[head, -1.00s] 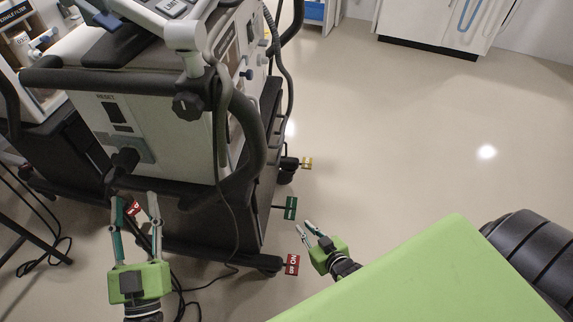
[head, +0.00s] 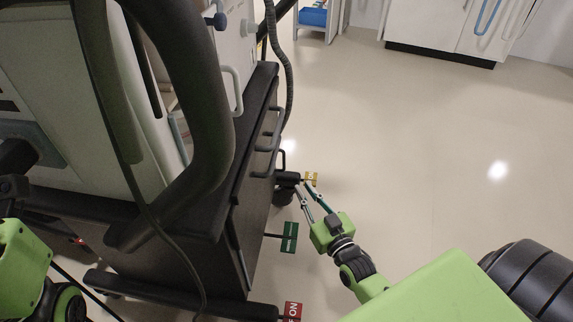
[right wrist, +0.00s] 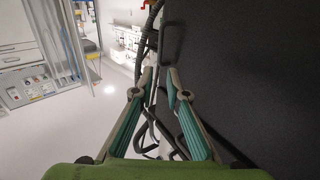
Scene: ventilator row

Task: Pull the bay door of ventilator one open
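Ventilator one is probably the large unit at the left in the head view, a pale body on a dark cart (head: 228,225). Its side has a pale handle (head: 237,92) high up and a grey bar handle (head: 268,130) on the cart; I cannot tell which belongs to the bay door. My right gripper (head: 303,190) is open and empty beside the cart side, below the grey handle in the picture. In the right wrist view, its fingers (right wrist: 160,82) are apart, with a dark panel (right wrist: 245,80) close at right. My left gripper's green body (head: 22,265) shows at lower left; its fingers are not clear.
A thick black handle (head: 205,150) and a hanging cable (head: 140,200) are in front of the unit. The floor at right (head: 420,160) is free.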

